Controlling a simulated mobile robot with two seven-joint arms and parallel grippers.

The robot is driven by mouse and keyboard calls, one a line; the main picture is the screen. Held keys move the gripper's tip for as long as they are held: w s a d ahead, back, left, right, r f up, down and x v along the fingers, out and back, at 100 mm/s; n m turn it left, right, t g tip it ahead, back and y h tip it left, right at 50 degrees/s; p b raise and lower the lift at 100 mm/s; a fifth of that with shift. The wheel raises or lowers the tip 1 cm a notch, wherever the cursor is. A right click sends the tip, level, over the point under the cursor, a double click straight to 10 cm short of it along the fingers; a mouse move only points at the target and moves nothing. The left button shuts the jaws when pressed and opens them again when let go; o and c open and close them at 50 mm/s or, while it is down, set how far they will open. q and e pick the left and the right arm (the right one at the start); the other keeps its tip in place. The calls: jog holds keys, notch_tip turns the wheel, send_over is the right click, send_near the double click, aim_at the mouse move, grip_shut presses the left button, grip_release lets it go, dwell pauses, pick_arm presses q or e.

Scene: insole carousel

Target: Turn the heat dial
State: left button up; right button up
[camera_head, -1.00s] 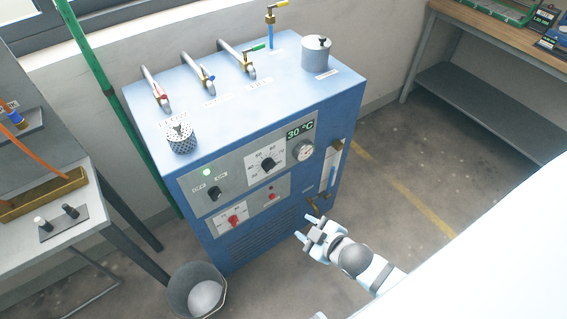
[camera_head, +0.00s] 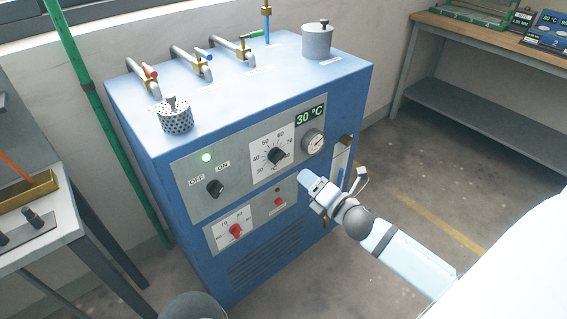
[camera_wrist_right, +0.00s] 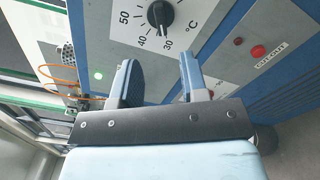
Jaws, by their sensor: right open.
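The heat dial (camera_head: 277,156) is a black knob on a white plate with a temperature scale, on the front panel of the blue machine. In the right wrist view the dial (camera_wrist_right: 160,14) is at the top, and its mark seems to point near 30. My right gripper (camera_head: 308,181) is below and to the right of the dial, apart from it. In the wrist view its two fingers (camera_wrist_right: 157,65) are spread, with nothing between them. The display (camera_head: 310,115) above reads 30 °C. My left gripper is not in view.
The panel also has a black on/off switch (camera_head: 215,188), a green light (camera_head: 207,157), a round gauge (camera_head: 313,142), a red knob (camera_head: 235,230) and a small red button (camera_head: 279,202). A flow tube (camera_head: 340,165) is mounted at the right edge. Clear floor lies right of the machine.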

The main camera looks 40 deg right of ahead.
aim_at(281, 159)
jog(key=w, duration=0.7)
jog(key=w+a+b, duration=0.1)
jog(key=w, duration=0.2)
jog(key=shift+w, duration=0.15)
grip_shut()
